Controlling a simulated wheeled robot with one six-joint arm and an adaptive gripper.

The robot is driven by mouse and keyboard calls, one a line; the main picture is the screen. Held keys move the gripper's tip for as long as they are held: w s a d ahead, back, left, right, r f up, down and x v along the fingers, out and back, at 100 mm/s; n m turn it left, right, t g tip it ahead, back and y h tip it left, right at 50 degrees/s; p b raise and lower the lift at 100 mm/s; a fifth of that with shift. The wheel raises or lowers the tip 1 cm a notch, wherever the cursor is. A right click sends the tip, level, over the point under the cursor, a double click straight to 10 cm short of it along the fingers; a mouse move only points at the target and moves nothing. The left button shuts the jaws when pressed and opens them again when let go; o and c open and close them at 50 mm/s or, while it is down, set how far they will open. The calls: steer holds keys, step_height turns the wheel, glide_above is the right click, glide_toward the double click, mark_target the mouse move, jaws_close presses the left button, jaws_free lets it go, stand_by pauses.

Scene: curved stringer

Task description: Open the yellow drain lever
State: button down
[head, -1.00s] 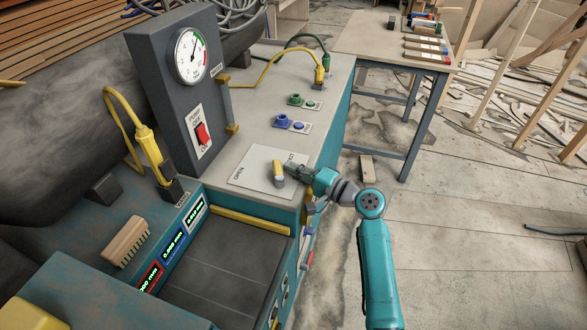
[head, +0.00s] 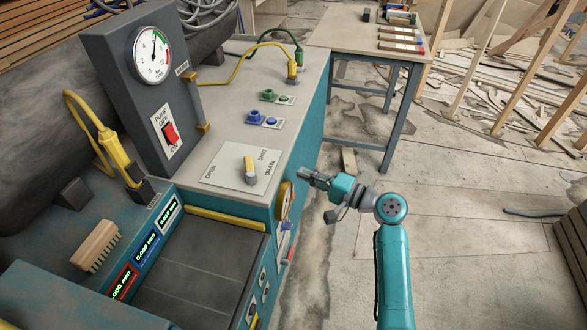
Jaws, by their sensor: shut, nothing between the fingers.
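The yellow drain lever (head: 249,167) sits on a pale plate (head: 225,174) on the bench top. The plate is marked OPEN at its left, SHUT at its upper right and DRAIN at its right. The lever's yellow bar runs up and down in the picture, between the OPEN and SHUT marks, with a grey lower end. My gripper (head: 305,173) is to the right of the lever, beyond the bench edge and clear of it. It is shut and empty, with its fingers pointing left toward the plate.
A grey pump panel (head: 132,65) with a gauge and red switch stands left of the plate. Blue (head: 255,117) and green (head: 268,95) fittings sit behind it.

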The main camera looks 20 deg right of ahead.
mark_target(265, 172)
steer(key=shift+s+d, duration=0.35)
steer(key=shift+s, duration=0.15)
steer(key=shift+s+r+h, duration=0.1)
steer(key=shift+r+h, duration=0.05)
steer(key=shift+h, duration=0.15)
steer(key=x, duration=0.9)
steer(key=shift+a+r, duration=0.1)
steer(key=shift+r, duration=0.05)
steer(key=a, duration=0.1)
steer(key=w+a, duration=0.1)
steer(key=a, duration=0.1)
steer(key=shift+w, duration=0.15)
steer(key=shift+a, duration=0.65)
